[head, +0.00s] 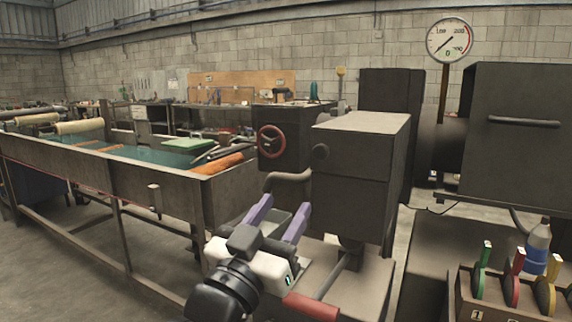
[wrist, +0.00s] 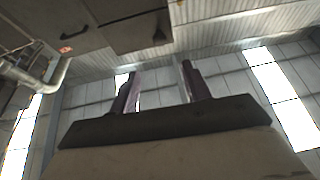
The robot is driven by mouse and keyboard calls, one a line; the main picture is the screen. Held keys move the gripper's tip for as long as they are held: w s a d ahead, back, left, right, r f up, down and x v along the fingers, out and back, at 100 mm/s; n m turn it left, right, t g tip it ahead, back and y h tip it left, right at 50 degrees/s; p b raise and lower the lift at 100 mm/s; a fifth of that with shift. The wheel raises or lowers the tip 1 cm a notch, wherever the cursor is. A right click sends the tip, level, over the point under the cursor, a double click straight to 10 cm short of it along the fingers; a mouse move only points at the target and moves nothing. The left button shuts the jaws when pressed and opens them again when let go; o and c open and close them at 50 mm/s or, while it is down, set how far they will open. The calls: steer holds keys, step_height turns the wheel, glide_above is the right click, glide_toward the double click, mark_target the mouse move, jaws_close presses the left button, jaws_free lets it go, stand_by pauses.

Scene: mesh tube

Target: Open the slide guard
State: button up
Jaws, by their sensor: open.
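A large dark box-shaped cover (head: 510,160) with a horizontal bar handle (head: 524,121) is at the right in the head view. It looks like the slide guard, but I cannot be sure. No opening shows in its front face. My gripper (head: 279,212), with two purple fingers, is at lower centre, well to the left of the cover and lower in the picture. The fingers are apart with nothing between them. In the wrist view the fingers (wrist: 160,88) point up toward the ceiling. The bar handle is not recognisable there.
A grey machine housing (head: 358,155) stands just right of my gripper, with a red-handled lever (head: 312,306) below. A red handwheel (head: 271,141) is behind. A long trough table (head: 140,185) fills the left. A rack of coloured tags (head: 508,305) is at lower right.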

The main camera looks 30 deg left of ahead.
mark_target(319, 152)
steer(key=p+x, duration=0.1)
steer(key=p, duration=0.4)
steer(key=p+x, duration=0.2)
steer(key=p, duration=0.2)
steer(key=shift+s+r+p, duration=0.15)
steer(key=shift+r+p, duration=0.15)
steer(key=shift+p, duration=0.05)
steer(key=p+x, duration=0.1)
steer(key=x, duration=0.4)
steer(key=p+x, duration=0.2)
steer(key=x, duration=0.4)
steer(key=shift+f+p, duration=0.25)
steer(key=shift+p, duration=0.05)
jaws_close()
